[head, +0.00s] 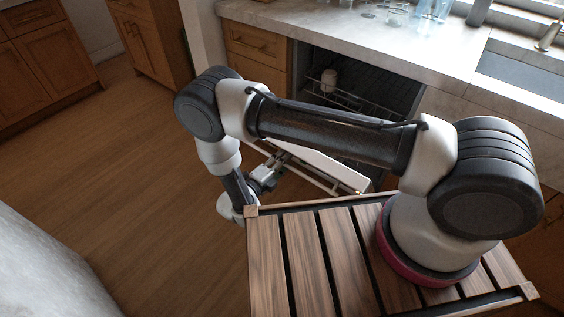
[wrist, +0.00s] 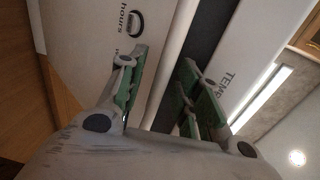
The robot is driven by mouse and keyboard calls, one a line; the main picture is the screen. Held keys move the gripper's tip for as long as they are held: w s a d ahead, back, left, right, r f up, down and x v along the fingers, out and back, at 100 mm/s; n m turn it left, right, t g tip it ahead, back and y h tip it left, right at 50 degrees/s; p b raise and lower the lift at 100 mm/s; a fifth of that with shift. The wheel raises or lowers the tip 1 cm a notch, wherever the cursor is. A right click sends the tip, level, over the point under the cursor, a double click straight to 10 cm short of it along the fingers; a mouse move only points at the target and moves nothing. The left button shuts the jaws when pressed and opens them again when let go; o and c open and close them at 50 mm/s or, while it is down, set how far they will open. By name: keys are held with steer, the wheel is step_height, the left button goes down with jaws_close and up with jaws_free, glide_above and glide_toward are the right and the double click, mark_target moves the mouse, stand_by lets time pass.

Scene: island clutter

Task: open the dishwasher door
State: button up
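The dishwasher (head: 398,97) is under the counter, and its dark inside with wire racks shows past my arm in the head view. Its door (head: 335,171) is tilted outward, partly open, and partly hidden by my arm. My gripper (head: 264,180) is at the door's left part. In the wrist view my gripper (wrist: 165,98) is open, its green-padded fingers apart. A pale bar (wrist: 172,62), seemingly the door's handle, and a dark strip run between the fingers. Panel lettering, "hours" and "TEMP", shows on either side. I cannot tell whether the fingers touch the bar.
A white cup (head: 328,80) stands in the upper rack. Glassware (head: 395,12) and a sink (head: 520,75) are on the counter (head: 340,28) above. Wooden drawers (head: 257,43) adjoin the dishwasher on the left. The wooden floor (head: 110,150) to the left is clear.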

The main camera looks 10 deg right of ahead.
steer(key=v, duration=1.2)
steer(key=shift+r, duration=0.1)
steer(key=shift+c, duration=0.4)
